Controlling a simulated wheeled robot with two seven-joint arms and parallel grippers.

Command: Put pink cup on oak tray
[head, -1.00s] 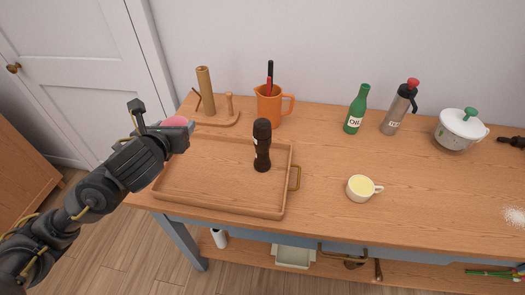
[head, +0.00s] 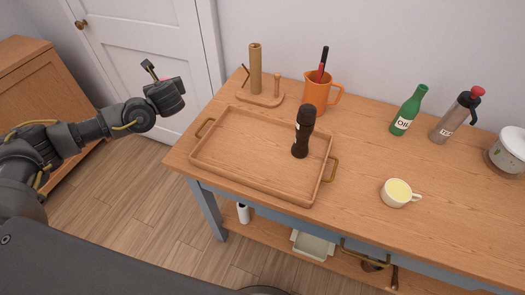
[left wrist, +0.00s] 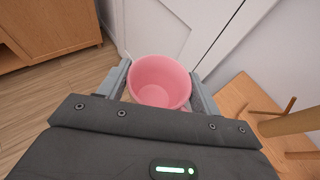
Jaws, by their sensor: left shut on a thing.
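The pink cup (left wrist: 160,80) is in the left wrist view, between the two fingers of my left gripper (left wrist: 160,88), with its open mouth facing the camera. In the head view my left gripper (head: 170,84) hides nearly all of the cup; only a sliver of pink shows. The gripper is shut on the cup and holds it in the air left of the table, in front of the white door. The oak tray (head: 245,142) lies on the table's left part, to the right of the gripper. My right gripper is not in view.
A dark pepper mill (head: 302,132) stands on the tray's right side; its left and middle are bare. Behind are a wooden roll holder (head: 257,85) and an orange jug (head: 317,95). A cream cup (head: 397,193), green oil bottle (head: 407,111) and grey flask (head: 455,118) stand right.

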